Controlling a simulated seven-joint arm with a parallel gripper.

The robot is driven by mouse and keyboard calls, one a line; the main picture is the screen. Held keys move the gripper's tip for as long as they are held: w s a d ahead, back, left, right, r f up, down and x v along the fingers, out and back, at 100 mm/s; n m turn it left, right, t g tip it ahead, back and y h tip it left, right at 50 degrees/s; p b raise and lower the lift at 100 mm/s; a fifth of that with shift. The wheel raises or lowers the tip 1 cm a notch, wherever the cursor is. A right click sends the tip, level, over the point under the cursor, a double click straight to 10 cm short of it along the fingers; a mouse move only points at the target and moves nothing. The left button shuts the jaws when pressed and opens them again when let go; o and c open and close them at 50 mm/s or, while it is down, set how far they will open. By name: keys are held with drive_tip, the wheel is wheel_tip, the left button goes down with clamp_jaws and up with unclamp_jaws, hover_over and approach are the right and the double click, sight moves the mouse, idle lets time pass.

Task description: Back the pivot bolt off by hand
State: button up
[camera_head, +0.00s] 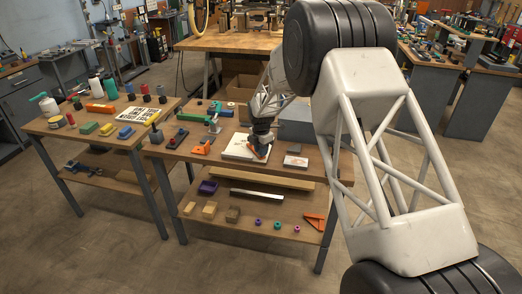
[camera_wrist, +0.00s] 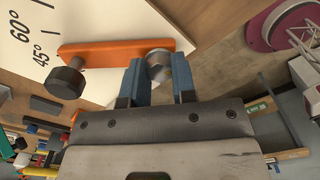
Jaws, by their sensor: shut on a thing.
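The pivot bolt (camera_wrist: 157,58) is a round silver-grey head at the right end of an orange arm (camera_wrist: 112,50) in the wrist view. My gripper (camera_wrist: 160,68) has its two blue-tipped fingers on either side of the bolt head and is shut on it. A dark round knob (camera_wrist: 66,80) stands at the other end of the orange arm. The arm lies over a white plate (camera_wrist: 90,20) with printed angle marks, including 60° and 45°. In the head view, my gripper (camera_head: 261,140) points down at the white plate (camera_head: 236,150), and the bolt is hidden.
The wooden bench (camera_head: 322,172) also holds an orange-based fixture (camera_head: 201,147) left of the plate, a small card (camera_head: 296,161) right of it and a grey box (camera_head: 297,124) behind. The lower shelf (camera_head: 262,221) carries blocks and small rings. A side table (camera_head: 60,130) stands left.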

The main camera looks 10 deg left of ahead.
drive_tip(key=shift+f, duration=0.2)
drive_tip(key=o, duration=0.9)
drive_tip(key=shift+r, duration=0.25)
drive_tip(key=shift+r, duration=3.75)
